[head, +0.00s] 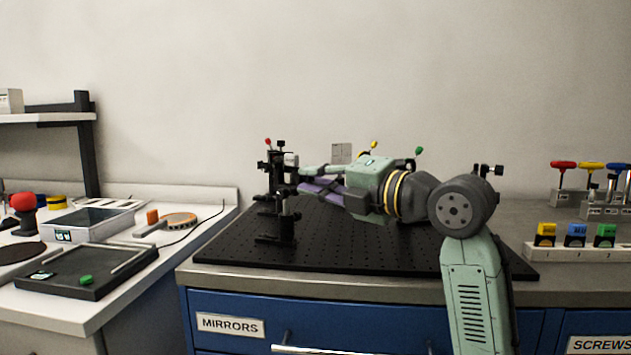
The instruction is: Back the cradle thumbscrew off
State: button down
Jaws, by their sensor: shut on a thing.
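A black post-mounted cradle (278,182) stands upright at the left part of the black breadboard (228,251). A small red-tipped knob (268,142) shows at its top left. My gripper (300,177) reaches in from the right, level, with its fingertips at the right side of the cradle. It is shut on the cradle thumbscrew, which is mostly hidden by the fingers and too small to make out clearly.
Yellow-tipped (374,144) and green-tipped (419,151) mounts stand behind my arm. Another black mount (488,170) stands at the breadboard's right. Coloured drivers (563,165) and labelled blocks (545,233) sit at far right. A tray (75,288) lies on the left bench.

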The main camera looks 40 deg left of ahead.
jog(key=shift+f, duration=0.1)
dwell(0.3)
jog(key=c, duration=1.6)
grip_release()
jog(key=d, duration=1.2)
jog(key=shift+s, duration=0.25)
jog(key=shift+d, duration=0.15)
